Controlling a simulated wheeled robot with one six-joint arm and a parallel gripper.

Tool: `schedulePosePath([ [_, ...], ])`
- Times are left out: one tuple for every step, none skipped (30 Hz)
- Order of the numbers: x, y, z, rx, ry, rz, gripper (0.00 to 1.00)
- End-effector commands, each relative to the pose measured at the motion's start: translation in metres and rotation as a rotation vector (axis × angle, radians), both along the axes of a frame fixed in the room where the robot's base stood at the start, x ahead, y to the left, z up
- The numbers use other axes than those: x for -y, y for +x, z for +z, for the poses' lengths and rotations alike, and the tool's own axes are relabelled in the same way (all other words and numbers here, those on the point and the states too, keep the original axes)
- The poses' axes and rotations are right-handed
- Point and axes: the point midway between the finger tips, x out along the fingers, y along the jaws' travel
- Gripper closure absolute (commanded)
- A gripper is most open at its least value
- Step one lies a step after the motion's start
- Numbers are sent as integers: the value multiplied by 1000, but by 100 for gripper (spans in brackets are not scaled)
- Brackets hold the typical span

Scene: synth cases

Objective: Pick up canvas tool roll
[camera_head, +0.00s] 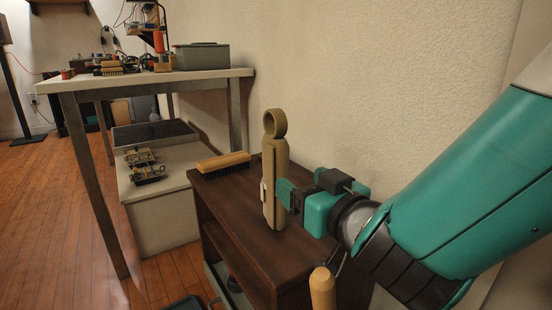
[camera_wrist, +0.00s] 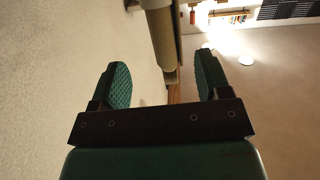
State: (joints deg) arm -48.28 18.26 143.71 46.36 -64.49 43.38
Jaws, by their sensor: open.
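The canvas tool roll (camera_head: 274,160) is a tan, upright roll with a ring-shaped loop at its top and a small pale piece on its side. It stands on the dark brown shelf unit (camera_head: 238,215). My gripper (camera_head: 284,195) is at its right side, about level with its lower half, and a teal finger overlaps its edge. In the wrist view, the roll (camera_wrist: 165,45) shows beyond the open fingers (camera_wrist: 163,78), near the top middle. I cannot tell whether a finger touches the roll.
A wooden brush (camera_head: 223,161) lies on the shelf unit, left of the roll. A wooden handle-like piece (camera_head: 322,288) stands at the front. The wall (camera_head: 370,70) is close behind. A workbench (camera_head: 150,80) with tools and a grey box (camera_head: 202,56) is at left.

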Motion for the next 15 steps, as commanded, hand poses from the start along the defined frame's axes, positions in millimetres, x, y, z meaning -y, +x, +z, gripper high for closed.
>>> schedulePosePath([
  [-4, 10, 6, 0, 0, -4, 30],
  [-7, 14, 6, -1, -1, -4, 30],
  [-9, 19, 5, 0, 1, -5, 30],
  [-11, 23, 6, -1, -1, -5, 30],
  [-13, 26, 6, 0, 1, -5, 30],
  [-16, 30, 5, 0, 1, -5, 30],
  [-17, 32, 5, 0, 1, -4, 30],
  [-18, 34, 4, 0, 1, -4, 30],
  [-19, 36, 3, 1, 2, -4, 30],
  [-20, 36, 3, 1, 2, -4, 30],
  [-20, 37, 2, 1, 2, -4, 30],
  [-21, 38, 2, 1, 2, -4, 30],
  [-22, 39, 3, 1, 2, -4, 30],
  [-23, 40, 4, 2, 2, -4, 30],
  [-25, 42, 6, 2, 3, -4, 30],
])
